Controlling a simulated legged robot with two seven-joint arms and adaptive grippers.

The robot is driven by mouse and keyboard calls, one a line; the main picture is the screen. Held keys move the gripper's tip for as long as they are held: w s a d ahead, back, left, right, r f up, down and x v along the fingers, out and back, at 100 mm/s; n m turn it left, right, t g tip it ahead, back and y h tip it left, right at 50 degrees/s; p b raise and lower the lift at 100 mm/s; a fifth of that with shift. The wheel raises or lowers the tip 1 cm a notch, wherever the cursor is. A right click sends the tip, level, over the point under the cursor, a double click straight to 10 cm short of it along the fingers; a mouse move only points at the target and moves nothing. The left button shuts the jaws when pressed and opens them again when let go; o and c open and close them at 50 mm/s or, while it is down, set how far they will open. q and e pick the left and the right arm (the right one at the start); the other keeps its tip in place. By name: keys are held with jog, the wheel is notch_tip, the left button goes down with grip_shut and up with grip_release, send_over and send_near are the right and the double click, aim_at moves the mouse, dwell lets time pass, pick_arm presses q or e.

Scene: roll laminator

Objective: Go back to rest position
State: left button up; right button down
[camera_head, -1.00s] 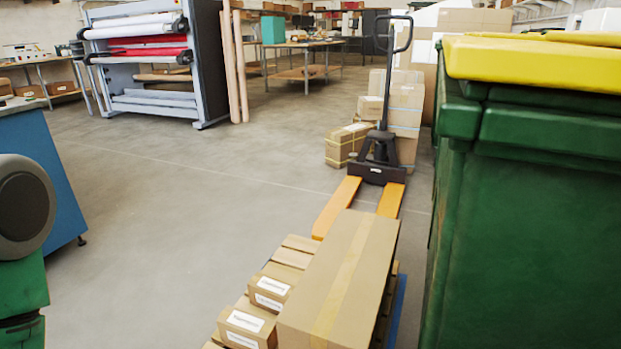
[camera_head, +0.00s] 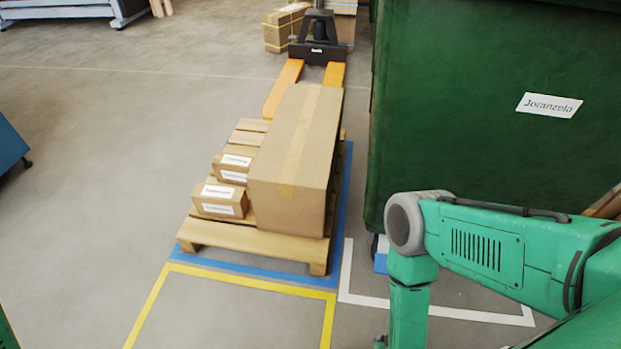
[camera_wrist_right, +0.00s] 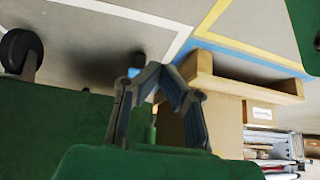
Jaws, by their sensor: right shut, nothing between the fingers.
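My right arm, green with a grey elbow joint, comes in from the right of the head view in front of the green bin (camera_head: 460,120). Its forearm hangs down past the bottom edge, where the gripper is mostly cut off. In the right wrist view my right gripper (camera_wrist_right: 154,70) is shut, its two fingers meeting at the tips with nothing between them. It is apart from the pallet (camera_wrist_right: 245,87). My left gripper is not in view; only a green sliver shows at the lower left of the head view.
A wooden pallet (camera_head: 240,240) carries a large carton (camera_head: 290,160) and smaller boxes (camera_head: 220,198). Orange pallet truck forks (camera_head: 283,88) lie behind it. A yellow floor outline (camera_head: 250,284) is in front. A caster wheel (camera_wrist_right: 20,50) shows near the gripper. Open floor lies left.

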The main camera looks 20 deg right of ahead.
notch_tip(320, 180, up, 33)
jog(key=s+n+g+y+p, duration=0.1)
jog(key=n+g+y+p, duration=0.2)
jog(key=p, duration=0.6)
jog(key=n+g, duration=0.2)
jog(key=n, duration=0.1)
jog(key=shift+s+g, duration=0.3)
